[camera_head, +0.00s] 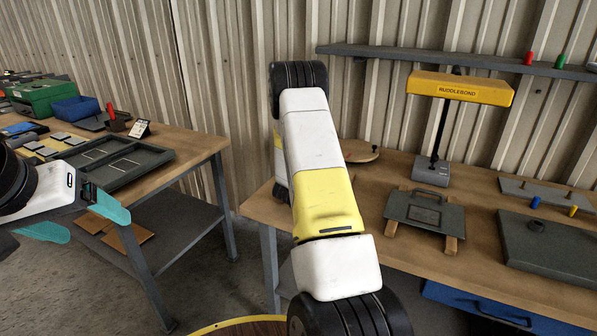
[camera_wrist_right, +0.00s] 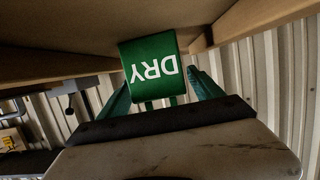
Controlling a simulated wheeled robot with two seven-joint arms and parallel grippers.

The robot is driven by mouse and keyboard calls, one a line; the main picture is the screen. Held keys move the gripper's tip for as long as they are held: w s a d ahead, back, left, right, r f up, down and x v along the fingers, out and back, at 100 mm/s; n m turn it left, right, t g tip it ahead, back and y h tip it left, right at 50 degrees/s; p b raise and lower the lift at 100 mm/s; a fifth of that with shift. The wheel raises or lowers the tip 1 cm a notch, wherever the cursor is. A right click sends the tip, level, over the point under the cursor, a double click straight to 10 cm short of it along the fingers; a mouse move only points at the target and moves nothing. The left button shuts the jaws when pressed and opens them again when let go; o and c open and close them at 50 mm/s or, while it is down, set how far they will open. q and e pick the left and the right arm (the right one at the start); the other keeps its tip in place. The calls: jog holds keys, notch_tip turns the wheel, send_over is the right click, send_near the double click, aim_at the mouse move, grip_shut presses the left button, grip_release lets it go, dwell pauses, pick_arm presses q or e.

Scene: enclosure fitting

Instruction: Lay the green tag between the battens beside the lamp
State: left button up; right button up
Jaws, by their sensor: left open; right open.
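In the right wrist view the green tag (camera_wrist_right: 152,68), lettered DRY in white, appears upside down. Wooden surfaces show behind it, with a beam-like strip (camera_wrist_right: 240,22) at the right; I cannot tell whether these are the battens. My right gripper (camera_wrist_right: 158,80) is open, one teal finger on each side of the tag; contact is unclear. In the head view my right arm hides this gripper and the tag. The yellow lamp (camera_head: 459,88), lettered RUDDLEBOND, stands on the right-hand bench. My left gripper (camera_head: 95,228) is open and empty at the left, away from the tag.
On the right bench (camera_head: 370,190), a grey plate (camera_head: 420,211) rests on wooden strips in front of the lamp. A dark grey block (camera_head: 560,250) is at the right. A shelf (camera_head: 400,54) runs above. The left bench (camera_head: 190,148) holds a divided tray (camera_head: 152,159) and bins.

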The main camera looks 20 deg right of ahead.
jog(key=v, duration=1.1)
jog(key=shift+s+a+r, duration=0.1)
jog(key=shift+s+r, duration=0.05)
jog(key=shift+a+r, duration=0.2)
jog(key=shift+a, duration=0.05)
jog(key=s+a+r+n+t+y, duration=0.1)
jog(key=s+a+r+n+y, duration=0.15)
jog(key=a+r+y, duration=0.5)
jog(key=s+a+r+n+y, duration=0.2)
jog(key=s+a+r+y, duration=0.15)
jog(key=a+r, duration=0.65)
jog(key=s+a+r+n+g, duration=0.1)
jog(key=s+n, duration=0.1)
jog(key=s, duration=0.6)
jog(key=s+a+r+n+g+y, duration=0.1)
jog(key=s+n, duration=0.1)
jog(key=s, duration=0.6)
jog(key=s+a+r+n+g+y, duration=0.1)
jog(key=s+r+n+g, duration=0.1)
jog(key=s, duration=0.5)
jog(key=shift+s, duration=0.4)
jog(key=shift+r, duration=0.1)
